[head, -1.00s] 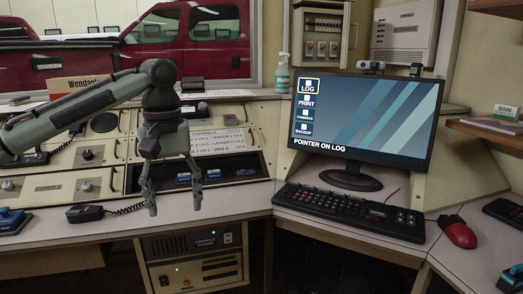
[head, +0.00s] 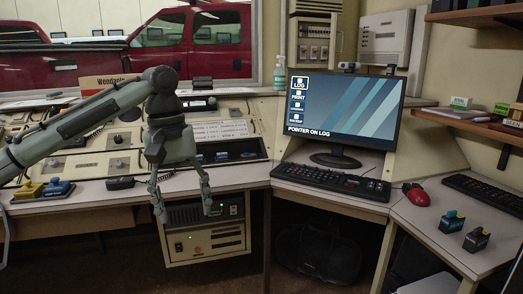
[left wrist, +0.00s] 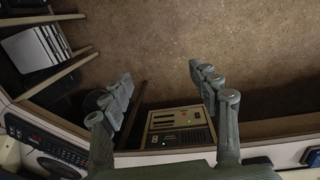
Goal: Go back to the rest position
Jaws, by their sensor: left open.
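My left gripper (head: 185,212) is open and empty, pointing down in front of the console's front edge. Its two fingers are spread apart, with the cream equipment box behind them in the head view. In the left wrist view the open fingers (left wrist: 160,80) have only brown floor between their tips, and the equipment box shows lower down between them. My right gripper is in neither view.
The console desk (head: 240,180) carries a keyboard (head: 332,183), a monitor (head: 345,115) reading "POINTER ON LOG" and a red mouse (head: 416,194). A yellow device (head: 29,190) and a blue one (head: 58,188) sit at left. The equipment box (head: 205,240) stands below.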

